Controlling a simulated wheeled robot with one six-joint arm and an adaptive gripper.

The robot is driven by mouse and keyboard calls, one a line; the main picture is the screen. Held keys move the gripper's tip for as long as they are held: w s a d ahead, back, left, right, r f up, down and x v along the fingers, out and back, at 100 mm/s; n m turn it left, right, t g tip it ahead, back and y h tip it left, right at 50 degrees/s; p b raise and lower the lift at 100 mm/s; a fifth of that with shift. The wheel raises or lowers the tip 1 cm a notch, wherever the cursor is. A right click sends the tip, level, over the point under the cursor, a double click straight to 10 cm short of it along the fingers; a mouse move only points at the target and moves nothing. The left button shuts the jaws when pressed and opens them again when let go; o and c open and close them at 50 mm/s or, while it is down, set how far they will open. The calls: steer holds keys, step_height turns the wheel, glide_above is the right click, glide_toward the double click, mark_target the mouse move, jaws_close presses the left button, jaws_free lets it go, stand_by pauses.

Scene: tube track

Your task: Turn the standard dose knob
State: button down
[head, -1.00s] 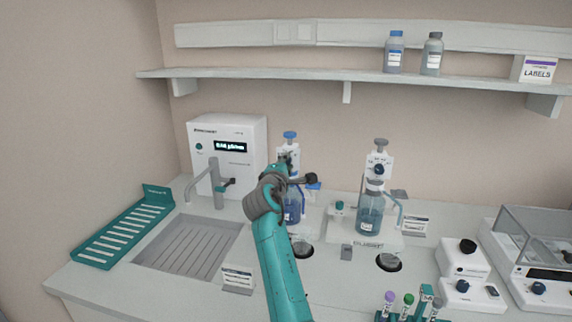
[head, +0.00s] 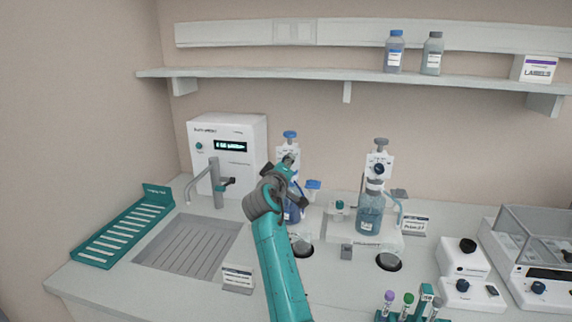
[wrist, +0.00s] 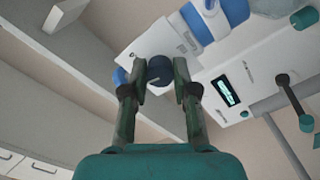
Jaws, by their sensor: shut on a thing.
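The dose knob (wrist: 159,70) is dark blue and round, on the white body of the left bottle-top dispenser (head: 285,153). In the wrist view my gripper (wrist: 160,76) has one finger on each side of the knob and is shut on it. In the head view my gripper (head: 288,166) is in front of this dispenser and hides its knob. The dispenser has a blue top and sits on a blue bottle (head: 291,214), partly behind my arm. I cannot read which dispenser is the standard one.
A second dispenser with a grey top and dark knob (head: 379,170) stands to the right on a teal-tinted bottle (head: 369,215). A white machine (head: 230,150) with a tap stands to the left. The shelf (head: 300,73) runs above.

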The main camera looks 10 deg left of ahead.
steer(key=shift+f+m, duration=0.1)
steer(key=shift+m, duration=0.4)
stand_by(0.3)
steer(key=c, duration=0.9)
jaws_free()
steer(key=s, duration=1.2)
steer(key=shift+a, duration=0.2)
